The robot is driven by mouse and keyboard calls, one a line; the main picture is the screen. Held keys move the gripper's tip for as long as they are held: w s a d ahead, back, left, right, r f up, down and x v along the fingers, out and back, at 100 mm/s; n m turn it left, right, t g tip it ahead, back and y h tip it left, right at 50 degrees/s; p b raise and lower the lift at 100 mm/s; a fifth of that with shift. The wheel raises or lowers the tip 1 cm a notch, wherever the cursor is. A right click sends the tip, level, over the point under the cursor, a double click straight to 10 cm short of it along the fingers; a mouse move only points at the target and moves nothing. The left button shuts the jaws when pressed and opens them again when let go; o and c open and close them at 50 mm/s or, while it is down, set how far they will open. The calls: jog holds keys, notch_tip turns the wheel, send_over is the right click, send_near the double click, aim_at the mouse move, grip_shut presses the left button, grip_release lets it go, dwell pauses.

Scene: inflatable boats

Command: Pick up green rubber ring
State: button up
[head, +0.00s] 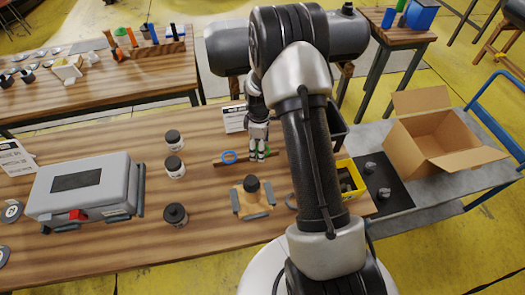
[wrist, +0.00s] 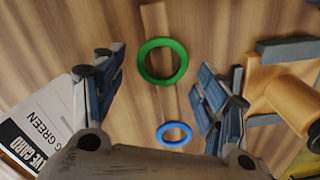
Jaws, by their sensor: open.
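The green rubber ring (wrist: 183,66) lies flat over a narrow wooden strip in the wrist view, between and slightly beyond my fingertips. In the head view only a little green shows at my fingers, which hide most of it. My gripper (wrist: 158,75) is open and points down, with one finger on each side of the ring and nothing held; it also shows in the head view (head: 259,156). A smaller blue ring (wrist: 174,143) lies nearer the palm in the wrist view, and left of my gripper in the head view (head: 229,156).
An orange block with grey pads (head: 256,205) stands close in front of my gripper. A white card (head: 235,118) stands behind. Black-lidded jars (head: 175,168) and a grey case (head: 82,188) are left. A yellow bin (head: 352,176) and an open cardboard box (head: 428,138) are right.

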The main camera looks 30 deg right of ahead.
jog(key=shift+f, duration=0.25)
dwell(0.4)
jog(key=c, duration=0.8)
jog(key=shift+o, duration=0.2)
